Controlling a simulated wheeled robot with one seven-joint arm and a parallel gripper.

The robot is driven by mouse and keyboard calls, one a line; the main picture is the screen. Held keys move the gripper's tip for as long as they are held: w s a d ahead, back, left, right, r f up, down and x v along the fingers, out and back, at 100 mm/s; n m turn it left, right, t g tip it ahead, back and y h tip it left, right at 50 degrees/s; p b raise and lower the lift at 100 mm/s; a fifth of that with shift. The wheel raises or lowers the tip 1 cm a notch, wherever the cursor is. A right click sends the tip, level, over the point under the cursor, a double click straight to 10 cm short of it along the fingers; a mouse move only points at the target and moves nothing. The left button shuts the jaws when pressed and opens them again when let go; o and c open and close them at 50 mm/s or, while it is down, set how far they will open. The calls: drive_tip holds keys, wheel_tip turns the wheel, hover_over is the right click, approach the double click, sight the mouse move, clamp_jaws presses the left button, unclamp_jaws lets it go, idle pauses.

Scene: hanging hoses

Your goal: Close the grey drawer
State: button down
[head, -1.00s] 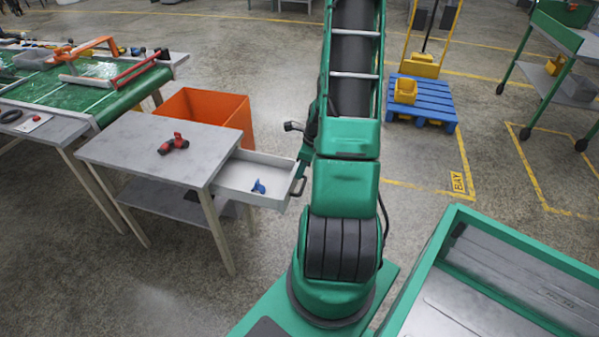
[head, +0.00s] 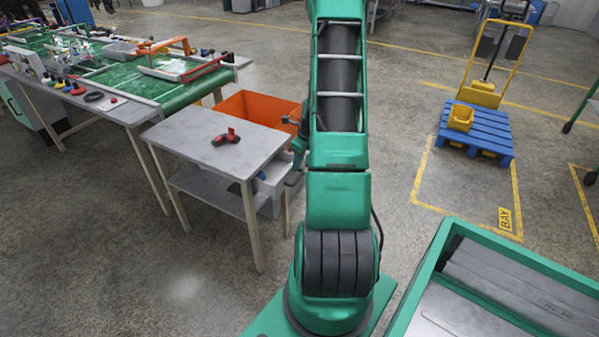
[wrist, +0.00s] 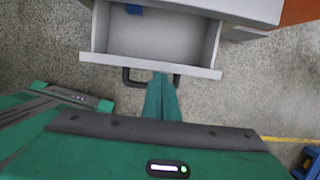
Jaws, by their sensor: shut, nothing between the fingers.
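The grey drawer (wrist: 157,38) stands partly out of the grey table in the wrist view. A blue object (wrist: 133,9) lies inside, cut off by the table edge. Its dark bar handle (wrist: 134,82) is on the drawer front. My gripper (wrist: 161,82) is shut and empty, its teal fingertips at the handle against or just before the drawer front; contact cannot be told. In the head view the drawer (head: 272,182) shows at the table's right side, partly hidden by my arm.
The grey table (head: 215,145) carries a red-and-black object (head: 227,137). An orange bin (head: 258,106) stands behind it. A green-topped workbench (head: 130,75) with tools is at the left. Floor in front is clear.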

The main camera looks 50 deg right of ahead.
drive_tip(key=shift+w+a, duration=0.25)
drive_tip(key=shift+w, duration=1.1)
drive_tip(key=shift+w+a, duration=0.25)
drive_tip(key=shift+w, duration=1.05)
